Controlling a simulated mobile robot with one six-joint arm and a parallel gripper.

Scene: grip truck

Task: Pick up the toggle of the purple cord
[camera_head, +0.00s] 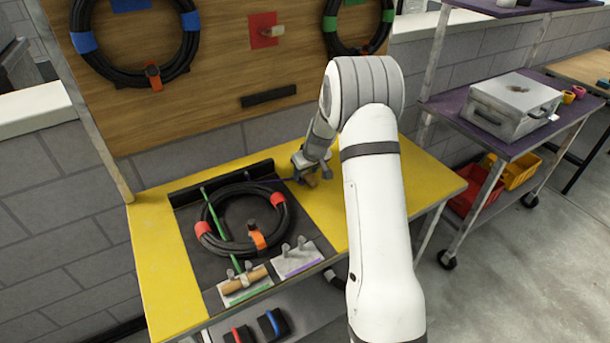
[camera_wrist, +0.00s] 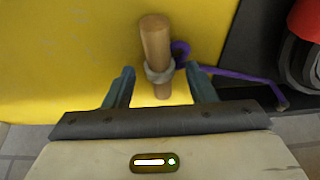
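The toggle (camera_wrist: 154,40) is a wooden peg on the yellow tabletop, with a pale band around its lower part. The purple cord (camera_wrist: 235,74) loops beside the band and runs right onto a dark mat; part of it shows in the head view (camera_head: 270,181). My gripper (camera_wrist: 160,68) is open, with one finger on each side of the toggle's lower part and gaps to both. In the head view my gripper (camera_head: 311,170) is low over the table, right of the mat, partly covering the toggle. Whether the fingers touch the table cannot be told.
A black cable coil (camera_head: 212,232) with red and orange ties lies on the dark mat (camera_head: 185,212). A green cord (camera_head: 207,210) crosses it to another wooden toggle (camera_head: 243,280). A purple-edged plate with clips (camera_head: 298,260) lies at the front. The yellow tabletop (camera_head: 425,180) at right is clear.

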